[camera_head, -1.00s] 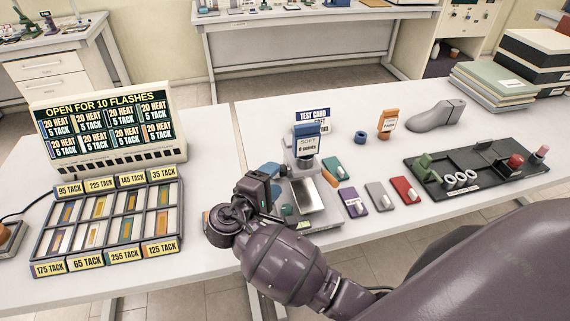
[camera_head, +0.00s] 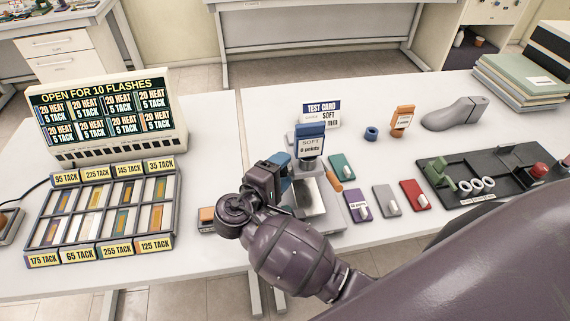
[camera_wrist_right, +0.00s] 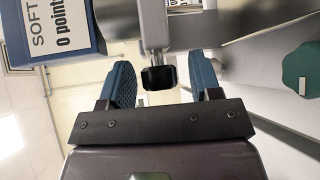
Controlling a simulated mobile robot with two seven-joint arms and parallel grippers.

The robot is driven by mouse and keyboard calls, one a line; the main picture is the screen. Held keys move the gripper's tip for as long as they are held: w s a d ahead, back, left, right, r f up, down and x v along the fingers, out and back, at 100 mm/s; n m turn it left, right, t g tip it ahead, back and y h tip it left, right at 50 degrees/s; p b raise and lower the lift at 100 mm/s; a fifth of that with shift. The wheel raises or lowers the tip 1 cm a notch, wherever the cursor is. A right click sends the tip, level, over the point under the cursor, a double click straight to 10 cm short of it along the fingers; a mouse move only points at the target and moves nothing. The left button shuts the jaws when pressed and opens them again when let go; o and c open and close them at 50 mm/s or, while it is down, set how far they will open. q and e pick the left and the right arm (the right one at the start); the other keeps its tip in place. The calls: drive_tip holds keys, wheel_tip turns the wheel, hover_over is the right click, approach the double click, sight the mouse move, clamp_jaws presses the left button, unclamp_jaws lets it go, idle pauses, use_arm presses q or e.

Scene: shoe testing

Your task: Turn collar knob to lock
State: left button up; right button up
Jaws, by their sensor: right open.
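The tester (camera_head: 318,200) stands on the near table, with a metal plate and a blue display (camera_head: 310,140) reading "SOFT 0 points". A black block (camera_wrist_right: 158,78) on a metal shaft shows between the blue fingertips. I cannot tell which part is the collar knob. My right gripper (camera_head: 279,176) is at the tester's left side; it also shows in the right wrist view (camera_wrist_right: 162,80), open with nothing clamped. My arm hides the tester's lower left part. My left gripper is out of view.
A sample tray (camera_head: 103,210) and lit panel (camera_head: 108,115) stand left. Purple, grey and red cards (camera_head: 415,195) lie right of the tester. A black fixture board (camera_head: 480,175) and grey shoe last (camera_head: 455,113) are farther right.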

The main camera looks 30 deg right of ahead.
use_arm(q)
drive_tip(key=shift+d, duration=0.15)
use_arm(e)
drive_tip(key=c, duration=0.9)
drive_tip(key=shift+f+m+t+h+b, duration=0.2)
drive_tip(key=shift+m+t+h+b, duration=0.3)
drive_tip(key=shift+b, duration=0.55)
drive_tip(key=shift+c, duration=0.2)
drive_tip(key=shift+b, duration=0.3)
drive_tip(key=shift+r+m+h, duration=0.15)
drive_tip(key=shift+m+h, duration=0.15)
drive_tip(key=shift+m, duration=0.1)
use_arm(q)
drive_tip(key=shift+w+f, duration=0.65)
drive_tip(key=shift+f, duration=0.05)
